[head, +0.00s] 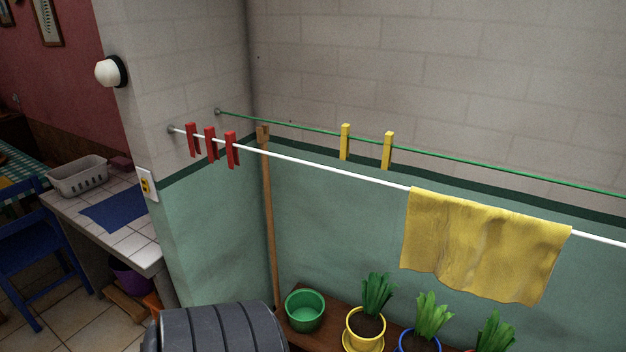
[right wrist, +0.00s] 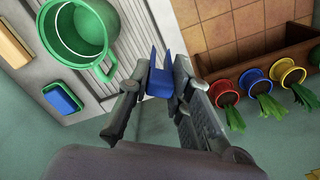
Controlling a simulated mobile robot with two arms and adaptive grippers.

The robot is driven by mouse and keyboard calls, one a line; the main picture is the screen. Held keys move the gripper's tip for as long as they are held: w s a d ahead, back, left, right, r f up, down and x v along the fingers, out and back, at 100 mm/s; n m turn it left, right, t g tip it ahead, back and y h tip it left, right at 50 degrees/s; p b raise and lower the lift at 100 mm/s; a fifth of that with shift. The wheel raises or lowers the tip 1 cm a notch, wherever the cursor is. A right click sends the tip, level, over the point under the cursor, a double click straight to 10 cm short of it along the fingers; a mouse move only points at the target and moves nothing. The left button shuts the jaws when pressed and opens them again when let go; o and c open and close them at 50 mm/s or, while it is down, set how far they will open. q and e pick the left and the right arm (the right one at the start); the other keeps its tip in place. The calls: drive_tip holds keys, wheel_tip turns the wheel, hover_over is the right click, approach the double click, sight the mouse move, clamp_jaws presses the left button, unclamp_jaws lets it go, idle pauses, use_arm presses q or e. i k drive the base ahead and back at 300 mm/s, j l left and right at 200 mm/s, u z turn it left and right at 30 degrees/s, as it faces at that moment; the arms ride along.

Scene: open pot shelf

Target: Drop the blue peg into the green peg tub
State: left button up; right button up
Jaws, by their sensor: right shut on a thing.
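A green tub (head: 305,312) stands open on the wooden shelf at the bottom of the head view. In the right wrist view a green vessel with a handle (right wrist: 104,42) shows at the upper left; I cannot tell whether it is the same one. My right gripper (right wrist: 158,78) is shut on the blue peg (right wrist: 160,86), whose two prongs point up in the picture. The peg is apart from the green vessel, to its right. Neither gripper shows in the head view.
A white line carries several red pegs (head: 210,143) and a yellow cloth (head: 482,245). A green line behind carries two yellow pegs (head: 388,150). Potted plants (head: 366,322) stand right of the tub. A blue sponge (right wrist: 62,98) shows in the wrist view.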

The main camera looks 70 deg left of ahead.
sight(305, 312)
drive_tip(key=k+l+u, duration=0.1)
drive_tip(key=u, duration=1.1)
drive_tip(key=k+j, duration=0.05)
